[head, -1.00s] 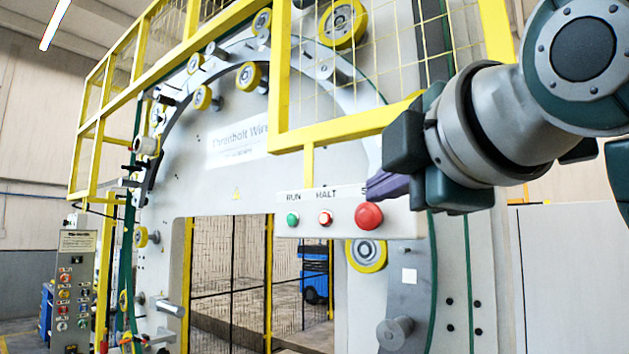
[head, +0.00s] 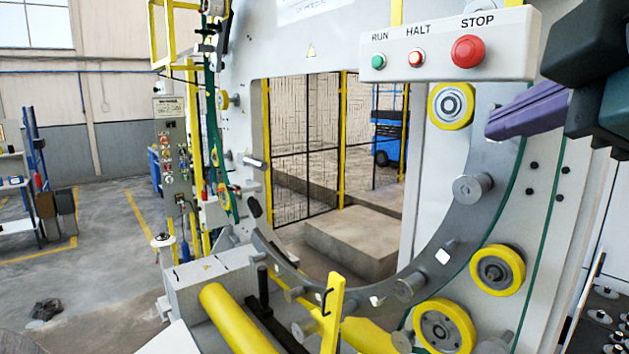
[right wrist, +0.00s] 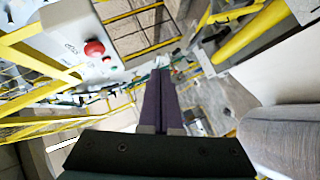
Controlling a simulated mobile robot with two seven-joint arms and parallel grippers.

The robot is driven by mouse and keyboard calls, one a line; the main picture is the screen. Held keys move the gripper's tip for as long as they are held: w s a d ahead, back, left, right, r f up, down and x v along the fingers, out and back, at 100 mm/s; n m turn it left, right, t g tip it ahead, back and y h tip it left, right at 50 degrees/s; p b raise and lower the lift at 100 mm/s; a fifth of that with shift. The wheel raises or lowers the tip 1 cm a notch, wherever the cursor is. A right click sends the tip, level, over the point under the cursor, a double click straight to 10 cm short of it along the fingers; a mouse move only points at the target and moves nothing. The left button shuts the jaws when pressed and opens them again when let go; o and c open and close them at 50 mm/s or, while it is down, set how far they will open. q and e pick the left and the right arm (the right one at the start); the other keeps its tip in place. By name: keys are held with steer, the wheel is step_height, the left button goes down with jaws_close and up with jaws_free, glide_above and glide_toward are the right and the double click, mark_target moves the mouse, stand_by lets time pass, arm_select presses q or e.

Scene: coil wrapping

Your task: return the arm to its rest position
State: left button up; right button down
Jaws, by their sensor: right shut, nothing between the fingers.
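My right gripper (head: 492,128) is at the right edge of the head view, its purple fingers shut with nothing between them. It is below and to the right of the button panel (head: 520,45) and apart from it. The panel carries a green RUN button (head: 378,62), a HALT button (head: 415,59) and a large red STOP button (head: 468,51). In the right wrist view the shut fingers (right wrist: 162,75) point away from the camera, and the red STOP button (right wrist: 94,48) shows to their upper left. My left gripper is not in view.
The wrapping machine's ring (head: 478,215) with yellow rollers (head: 497,270) stands close ahead. A yellow cylinder (head: 235,320) lies at the lower front. A control pedestal (head: 172,150) stands at the left. Open floor (head: 110,225) shows farther left.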

steer(key=s+d+f+m+g, duration=0.2)
steer(key=s+f+m+g, duration=0.8)
steer(key=s+f, duration=1.2)
step_height(320, 180, down, 5)
steer(key=shift+s+r+m, duration=0.1)
steer(key=shift+s+m, duration=0.25)
steer(key=shift+m, duration=0.45)
steer(key=c, duration=1.6)
jaws_free()
